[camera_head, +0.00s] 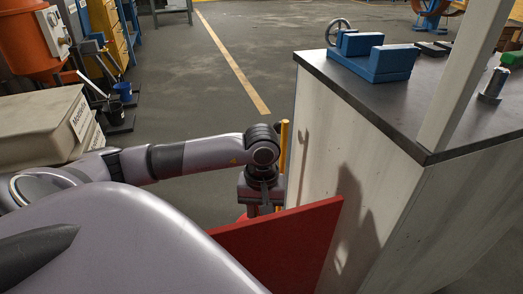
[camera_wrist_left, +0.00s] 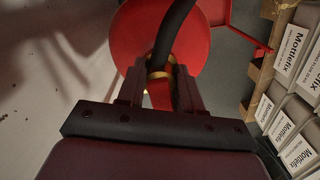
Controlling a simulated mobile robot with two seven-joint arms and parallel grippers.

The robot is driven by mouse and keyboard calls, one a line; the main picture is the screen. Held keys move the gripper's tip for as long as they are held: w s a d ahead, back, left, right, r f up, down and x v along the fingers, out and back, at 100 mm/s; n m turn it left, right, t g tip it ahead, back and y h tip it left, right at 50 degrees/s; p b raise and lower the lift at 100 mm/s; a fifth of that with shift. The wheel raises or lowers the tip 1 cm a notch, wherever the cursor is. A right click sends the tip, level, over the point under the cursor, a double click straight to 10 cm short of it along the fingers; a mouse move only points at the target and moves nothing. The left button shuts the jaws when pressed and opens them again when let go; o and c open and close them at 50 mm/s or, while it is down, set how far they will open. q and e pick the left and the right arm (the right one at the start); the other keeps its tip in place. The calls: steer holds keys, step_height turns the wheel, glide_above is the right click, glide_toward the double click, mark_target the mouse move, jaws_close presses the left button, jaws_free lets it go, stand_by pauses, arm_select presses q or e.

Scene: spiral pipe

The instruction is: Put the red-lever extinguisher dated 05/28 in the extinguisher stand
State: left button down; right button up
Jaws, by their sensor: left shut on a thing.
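My left gripper (camera_head: 262,210) points down beside the white cabinet, partly behind a red panel. In the left wrist view the gripper (camera_wrist_left: 160,92) is shut on the red lever (camera_wrist_left: 161,97) at the top of an extinguisher. A brass-coloured ring (camera_wrist_left: 158,73) and a black hose (camera_wrist_left: 176,28) show between and beyond the fingers. A round red shape (camera_wrist_left: 137,36) lies below; I cannot tell whether it is the extinguisher body or part of the stand. A red bar frame (camera_wrist_left: 232,38) is beside it. No date is readable. My right gripper is not in view.
The red panel (camera_head: 285,245) slants close in front of the gripper. The white cabinet (camera_head: 345,180) with a dark top stands to the right. A yellow post (camera_head: 284,145) is just behind the wrist.

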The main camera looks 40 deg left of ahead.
arm_select(q)
steer(key=shift+w+f+b, duration=0.15)
steer(key=shift+f+b, duration=0.2)
steer(key=shift+f, duration=0.4)
steer(key=shift+w+f+b, duration=0.1)
steer(key=shift+f+b, duration=0.2)
steer(key=shift+f, duration=0.6)
steer(key=shift+w, duration=0.1)
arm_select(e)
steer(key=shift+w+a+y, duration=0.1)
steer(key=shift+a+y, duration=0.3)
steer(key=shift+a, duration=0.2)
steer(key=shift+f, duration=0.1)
arm_select(q)
steer(key=c, duration=1)
jaws_free()
steer(key=shift+s+f, duration=0.35)
steer(key=shift+f, duration=0.2)
steer(key=shift+c, duration=0.2)
steer(key=o, duration=0.3)
steer(key=shift+r, duration=0.1)
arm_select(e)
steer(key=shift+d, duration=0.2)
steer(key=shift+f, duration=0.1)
